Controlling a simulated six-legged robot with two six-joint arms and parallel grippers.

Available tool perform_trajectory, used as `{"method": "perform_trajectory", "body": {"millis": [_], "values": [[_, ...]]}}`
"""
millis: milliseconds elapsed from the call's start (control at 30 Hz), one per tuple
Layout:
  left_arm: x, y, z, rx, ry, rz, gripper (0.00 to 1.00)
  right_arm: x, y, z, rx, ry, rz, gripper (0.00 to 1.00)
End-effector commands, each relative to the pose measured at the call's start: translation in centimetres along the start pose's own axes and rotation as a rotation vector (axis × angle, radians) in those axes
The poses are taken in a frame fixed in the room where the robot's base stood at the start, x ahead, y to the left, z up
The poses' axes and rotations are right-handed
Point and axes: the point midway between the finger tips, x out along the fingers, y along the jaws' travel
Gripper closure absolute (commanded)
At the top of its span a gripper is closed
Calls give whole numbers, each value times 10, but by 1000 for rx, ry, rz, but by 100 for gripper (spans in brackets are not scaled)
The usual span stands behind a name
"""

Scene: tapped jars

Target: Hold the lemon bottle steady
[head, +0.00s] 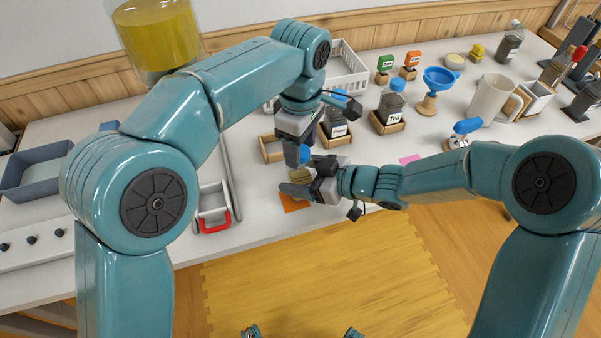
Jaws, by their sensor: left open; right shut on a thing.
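A small bottle with yellow contents (301,174), which I take as the lemon bottle, stands near the table's front edge at or just behind an orange square (294,203). Its blue cap (305,153) shows at the top. My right gripper (299,182) comes in from the right and is shut on the bottle's body, hiding much of it. My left gripper (299,158) points down from above and is open around or beside the cap; I cannot tell whether it touches. Any label on the bottle is hidden.
Two dark bottles with blue caps stand in wooden trays behind, one labelled Tea (391,104). A white caddy with a red handle (214,212) lies left. A blue funnel (436,84), a white mug (488,98) and a pink square (410,160) are at right.

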Motion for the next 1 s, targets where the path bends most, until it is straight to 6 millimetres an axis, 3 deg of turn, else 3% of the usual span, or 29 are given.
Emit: {"method": "perform_trajectory", "body": {"millis": [300, 633, 1000], "values": [[0, 0, 0, -233, 0, -1, 45, 0, 0, 0, 1, -1, 0, 62], [0, 0, 0, -223, 0, -1, 45, 0, 0, 0, 1, -1, 0, 62], [0, 0, 0, 553, 0, -1, 45, 0, 0, 0, 1, -1, 0, 62]]}}
